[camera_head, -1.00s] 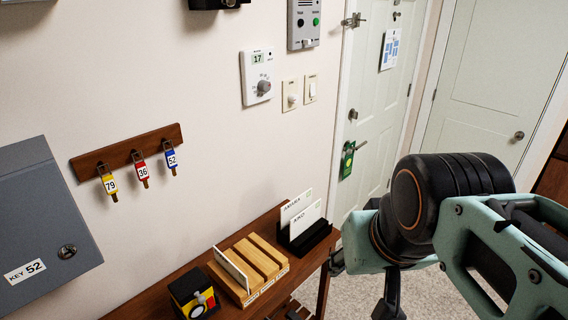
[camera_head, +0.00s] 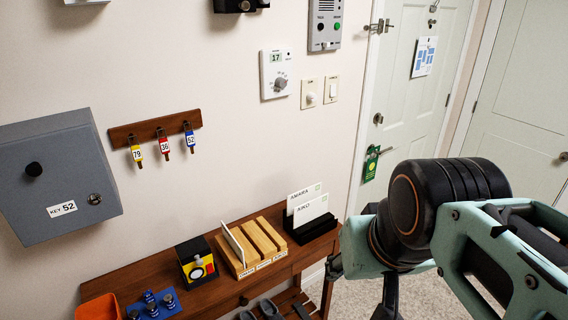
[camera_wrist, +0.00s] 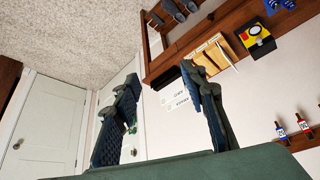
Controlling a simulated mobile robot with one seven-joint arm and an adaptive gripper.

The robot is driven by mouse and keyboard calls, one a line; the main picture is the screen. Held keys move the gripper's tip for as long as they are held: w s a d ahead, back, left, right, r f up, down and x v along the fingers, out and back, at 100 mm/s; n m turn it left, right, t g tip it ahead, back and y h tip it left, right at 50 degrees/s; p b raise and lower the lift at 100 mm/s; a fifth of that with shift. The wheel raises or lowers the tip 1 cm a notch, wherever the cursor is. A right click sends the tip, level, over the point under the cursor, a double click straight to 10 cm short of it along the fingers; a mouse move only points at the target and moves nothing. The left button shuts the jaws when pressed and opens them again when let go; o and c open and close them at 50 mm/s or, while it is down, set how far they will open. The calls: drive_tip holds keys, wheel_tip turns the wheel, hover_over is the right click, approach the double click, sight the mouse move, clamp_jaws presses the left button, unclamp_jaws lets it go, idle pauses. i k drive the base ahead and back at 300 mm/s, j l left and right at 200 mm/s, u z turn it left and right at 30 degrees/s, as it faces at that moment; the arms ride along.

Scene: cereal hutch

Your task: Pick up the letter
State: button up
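A thin white envelope-like piece (camera_head: 234,246), which looks like a letter, stands tilted in the slotted wooden sorter (camera_head: 262,268) on the brown shelf. It also shows in the wrist view (camera_wrist: 228,54). Two white cards, marked AMARA (camera_head: 303,195) and AIKO (camera_head: 311,209), stand in a black holder (camera_head: 318,228) to its right. My gripper (camera_wrist: 161,82) is open and empty, its two dark fingers spread apart. In the wrist view the cards show between and beyond the fingers, and the sorter lies beyond the right finger. In the head view my arm hides most of the gripper.
The brown shelf (camera_head: 112,281) also bears a black-and-yellow box (camera_head: 196,262), a blue tray (camera_head: 165,308) with small dark items, and an orange bin (camera_head: 98,308). A grey key cabinet (camera_head: 55,175) and a key rack (camera_head: 154,131) hang on the wall. Shoes stand below.

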sight(303, 214)
drive_tip(key=l+z, duration=0.1)
drive_tip(key=z, duration=0.65)
drive_tip(key=i+l+z, duration=0.2)
drive_tip(key=l, duration=0.2)
drive_tip(key=i+l+z, duration=0.15)
drive_tip(key=l, duration=0.2)
drive_tip(key=i+l+z, duration=0.2)
drive_tip(key=l, duration=0.2)
drive_tip(key=i+l+z, duration=0.2)
drive_tip(key=i+l+u, duration=0.1)
drive_tip(key=i+l, duration=0.55)
drive_tip(key=i, duration=0.15)
drive_tip(key=i+u, duration=1.1)
drive_tip(key=u, duration=0.15)
drive_tip(key=i+j+u, duration=0.1)
drive_tip(key=u, duration=0.3)
drive_tip(key=i+l+u, duration=0.1)
drive_tip(key=i+u, duration=0.25)
drive_tip(key=i+j+u, duration=0.1)
drive_tip(key=u, duration=0.25)
drive_tip(key=i+u, duration=0.5)
drive_tip(key=u, duration=0.2)
